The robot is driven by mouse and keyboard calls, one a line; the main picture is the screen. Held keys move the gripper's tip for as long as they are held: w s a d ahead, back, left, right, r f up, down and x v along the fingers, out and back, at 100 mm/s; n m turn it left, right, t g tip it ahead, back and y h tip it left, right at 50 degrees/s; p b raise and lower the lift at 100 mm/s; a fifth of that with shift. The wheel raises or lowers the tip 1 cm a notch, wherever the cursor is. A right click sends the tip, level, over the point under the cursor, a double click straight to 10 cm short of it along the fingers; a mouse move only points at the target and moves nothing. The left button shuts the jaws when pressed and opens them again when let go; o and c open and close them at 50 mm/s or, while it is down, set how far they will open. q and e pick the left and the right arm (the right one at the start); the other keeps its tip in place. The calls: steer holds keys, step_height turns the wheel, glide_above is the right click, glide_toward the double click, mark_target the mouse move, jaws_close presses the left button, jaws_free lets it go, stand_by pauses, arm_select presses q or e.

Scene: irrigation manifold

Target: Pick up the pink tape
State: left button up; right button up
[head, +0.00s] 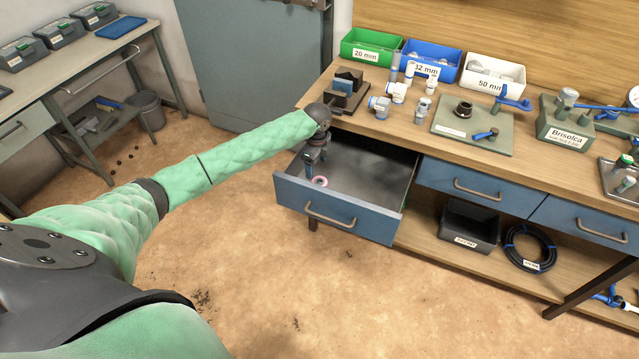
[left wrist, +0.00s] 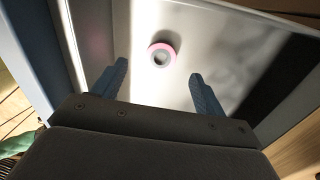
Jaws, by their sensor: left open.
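The pink tape (head: 320,181) is a small roll on the bottom of the open drawer (head: 335,212), near the drawer's left front part. In the left wrist view the pink tape (left wrist: 161,55) lies flat, a pink ring with a grey centre. My left gripper (head: 313,168) reaches down into the drawer beside the tape. In the left wrist view its two blue fingers (left wrist: 158,82) are spread apart and empty, and the tape shows beyond the tips, between their lines. My right gripper is not in view.
The drawer's walls surround the gripper, and the workbench top (head: 350,122) overhangs its back. The rest of the drawer floor looks empty.

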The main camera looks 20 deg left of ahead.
mark_target(319, 179)
arm_select(q)
steer(key=shift+s+d+f+m+p, duration=0.1)
steer(key=shift+d+f+m+p, duration=0.15)
steer(key=shift+f+m, duration=0.55)
steer(key=shift+d+f+m+p, duration=0.1)
steer(key=shift+f+m+p, duration=0.25)
steer(key=shift+m, duration=0.75)
steer(key=f, duration=0.1)
steer(key=f+p, duration=0.2)
steer(key=shift+w+d+f, duration=0.2)
steer(key=shift+w+f, duration=0.1)
steer(key=shift+f, duration=0.9)
steer(key=c, duration=1)
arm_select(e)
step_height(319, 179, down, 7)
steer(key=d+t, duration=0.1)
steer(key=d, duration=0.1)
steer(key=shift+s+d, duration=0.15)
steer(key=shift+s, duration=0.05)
